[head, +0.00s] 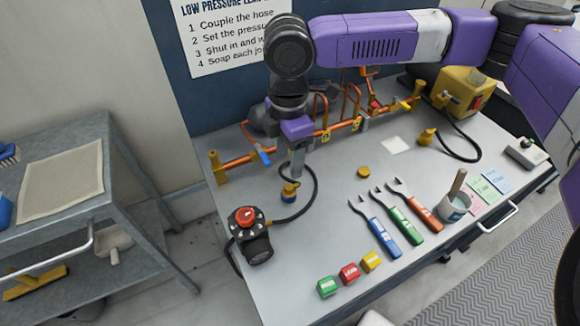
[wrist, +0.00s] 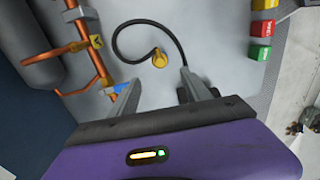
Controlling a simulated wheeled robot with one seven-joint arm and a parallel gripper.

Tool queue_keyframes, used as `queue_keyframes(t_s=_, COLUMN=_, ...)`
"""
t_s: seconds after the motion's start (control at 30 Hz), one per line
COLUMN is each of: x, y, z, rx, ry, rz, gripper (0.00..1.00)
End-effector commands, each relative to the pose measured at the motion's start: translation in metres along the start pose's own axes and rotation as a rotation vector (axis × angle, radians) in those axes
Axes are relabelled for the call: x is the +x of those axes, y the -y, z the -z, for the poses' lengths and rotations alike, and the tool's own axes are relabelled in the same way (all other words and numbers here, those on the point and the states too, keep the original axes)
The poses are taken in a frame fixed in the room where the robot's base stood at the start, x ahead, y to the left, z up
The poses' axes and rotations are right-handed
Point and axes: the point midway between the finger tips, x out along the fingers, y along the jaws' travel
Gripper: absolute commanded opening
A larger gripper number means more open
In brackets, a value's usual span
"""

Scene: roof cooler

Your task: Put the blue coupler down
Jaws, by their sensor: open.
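The blue coupler (head: 290,192), brass with a blue band, stands on the grey bench top at the end of a black hose. In the wrist view its brass top (wrist: 160,59) shows just beyond and between the fingertips. My gripper (head: 296,172) points down above the coupler, and its fingers (wrist: 160,78) are spread with nothing between them. The fingers look clear of the coupler, though the exact height gap is hard to judge. In the head view my gripper covers part of the bench behind the coupler.
A black device with a red knob (head: 246,217) stands front left. Copper pipework (head: 345,128) with valves runs behind my gripper. Three wrenches (head: 405,222) and coloured blocks (head: 349,272) lie to the right and front. A yellow coupler (head: 427,137) stands further right.

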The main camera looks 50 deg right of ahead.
Motion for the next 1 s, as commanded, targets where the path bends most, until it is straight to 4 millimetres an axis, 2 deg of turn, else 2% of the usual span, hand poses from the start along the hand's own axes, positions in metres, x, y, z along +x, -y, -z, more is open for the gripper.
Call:
queue_keyframes(t_s=0.23, x=-0.005, y=0.0, z=0.001, rx=-0.001, ry=-0.003, rz=0.0, gripper=0.56)
queue_keyframes(t_s=0.37, x=-0.003, y=-0.001, z=0.026, rx=-0.019, ry=-0.06, rz=-0.016, gripper=0.56)
queue_keyframes(t_s=0.47, x=-0.002, y=0.0, z=0.07, rx=-0.047, ry=-0.167, rz=-0.044, gripper=0.56)
queue_keyframes(t_s=0.6, x=-0.012, y=0.004, z=0.148, rx=-0.081, ry=-0.373, rz=-0.092, gripper=0.56)
queue_keyframes(t_s=0.67, x=-0.019, y=0.007, z=0.18, rx=-0.089, ry=-0.464, rz=-0.11, gripper=0.56)
queue_keyframes(t_s=0.8, x=-0.043, y=0.017, z=0.245, rx=-0.09, ry=-0.673, rz=-0.142, gripper=0.56)
queue_keyframes(t_s=1.0, x=-0.085, y=0.033, z=0.316, rx=-0.049, ry=-0.96, rz=-0.171, gripper=0.56)
